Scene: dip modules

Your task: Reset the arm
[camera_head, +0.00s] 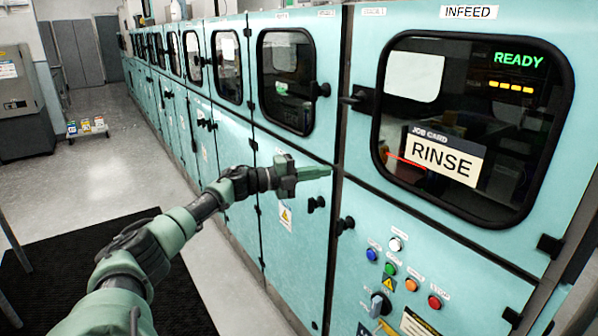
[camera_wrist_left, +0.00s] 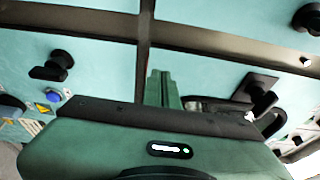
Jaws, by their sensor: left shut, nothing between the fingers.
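My left arm reaches in from the lower left in the head view. Its green gripper (camera_head: 322,171) is shut and empty, in front of the teal machine cabinets (camera_head: 290,150). It also shows in the left wrist view (camera_wrist_left: 161,75), with the two fingers together and a teal panel with dark seams beyond them. I cannot tell whether the fingertips touch the panel. My right gripper is in neither view.
The infeed window (camera_head: 455,125) on the right shows READY and a RINSE card (camera_head: 445,158). Coloured buttons (camera_head: 390,268) and a rotary switch (camera_head: 380,304) sit below it. Black knobs (camera_head: 345,224) stick out from the doors. A dark mat (camera_head: 85,270) lies on open floor.

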